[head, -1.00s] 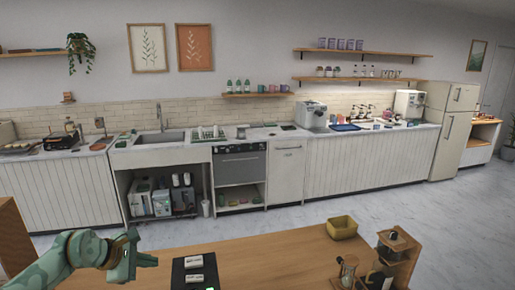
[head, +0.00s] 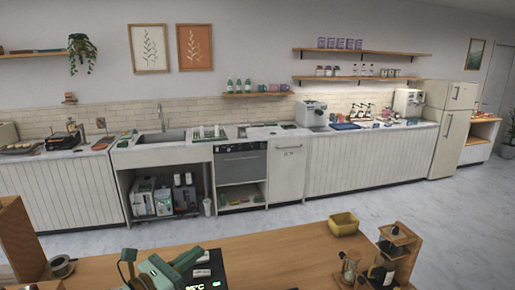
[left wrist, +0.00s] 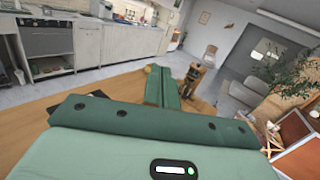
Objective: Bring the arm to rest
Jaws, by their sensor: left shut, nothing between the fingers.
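My left gripper (head: 190,258) is low in the head view, over the wooden counter (head: 270,262) and beside a black plate (head: 214,264). Its green fingers are together, with nothing between them. In the left wrist view the closed fingers (left wrist: 163,86) reach out above the same wooden surface. Small white items (head: 201,272) lie on the black plate, partly hidden by my gripper. My right gripper is not in view.
A yellow bin (head: 343,224) and a wooden stand (head: 400,243) with a glass vessel stand at the counter's right. A round dark item (head: 62,267) sits at its left end. The counter's middle is clear. A white back counter (head: 365,160) stands across the floor.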

